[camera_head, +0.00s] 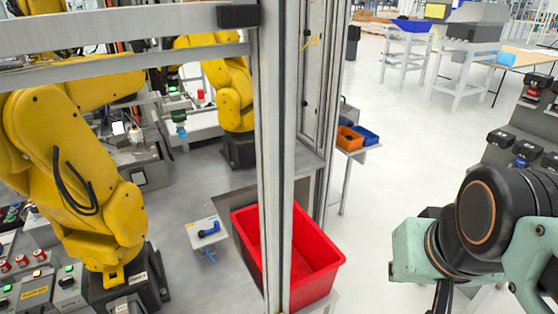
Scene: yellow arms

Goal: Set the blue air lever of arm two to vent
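A blue lever (210,229) sits on a small white plate (196,240) beyond the metal frame, left of the red bin. Its markings are too small to read, so I cannot tell its setting. A large yellow robot arm (75,165) stands at the left, and another yellow arm (228,85) stands farther back. I cannot read which one is arm two. My own arm is at the lower right. A dark part of my gripper (441,298) shows at the bottom edge, far right of the lever; the rest is cut off.
A metal post (276,160) and crossbar (120,28) stand in front of the cell. A red bin (320,262) is behind the post. A side table (352,153) holds orange and blue bins. Control boxes (38,290) are at lower left. The floor right of the post is open.

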